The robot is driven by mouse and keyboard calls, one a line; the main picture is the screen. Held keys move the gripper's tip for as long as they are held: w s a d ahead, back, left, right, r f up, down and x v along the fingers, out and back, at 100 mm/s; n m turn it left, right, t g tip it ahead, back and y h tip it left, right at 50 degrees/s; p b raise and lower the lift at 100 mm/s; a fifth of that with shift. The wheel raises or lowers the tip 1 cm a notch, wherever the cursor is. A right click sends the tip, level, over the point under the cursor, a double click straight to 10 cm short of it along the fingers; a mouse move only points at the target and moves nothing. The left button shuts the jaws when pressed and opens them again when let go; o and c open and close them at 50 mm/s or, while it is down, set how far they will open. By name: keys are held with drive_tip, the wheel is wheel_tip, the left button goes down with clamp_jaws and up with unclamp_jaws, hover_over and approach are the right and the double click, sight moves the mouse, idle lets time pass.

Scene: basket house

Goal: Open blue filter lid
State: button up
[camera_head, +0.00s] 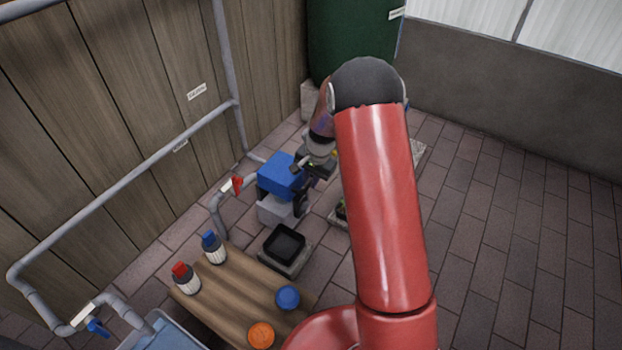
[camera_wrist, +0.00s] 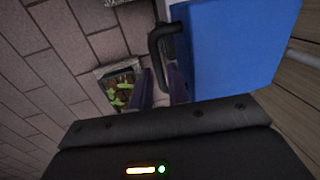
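The blue filter lid (camera_head: 280,173) sits on a light grey filter body (camera_head: 275,211), flat and closed as far as I can see. In the wrist view the blue lid (camera_wrist: 235,45) fills the upper right. A black curved handle (camera_wrist: 155,48) stands out from its left side; a dark round part (camera_head: 302,204) shows beside the body in the head view. My gripper (camera_head: 303,165) is at the lid's right edge. In the wrist view its two fingers (camera_wrist: 162,85) are apart, with the handle's lower part in line between them. I cannot tell whether they touch it.
A wooden table (camera_head: 230,292) holds a red-capped bottle (camera_head: 187,279), a blue-capped bottle (camera_head: 214,248), a blue disc (camera_head: 287,297) and an orange disc (camera_head: 261,335). A black tray (camera_head: 284,244) is near the filter. Pipes (camera_head: 140,170) run along the left wall. Paving at right is clear.

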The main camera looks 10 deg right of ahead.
clamp_jaws()
drive_tip(key=shift+r, duration=0.1)
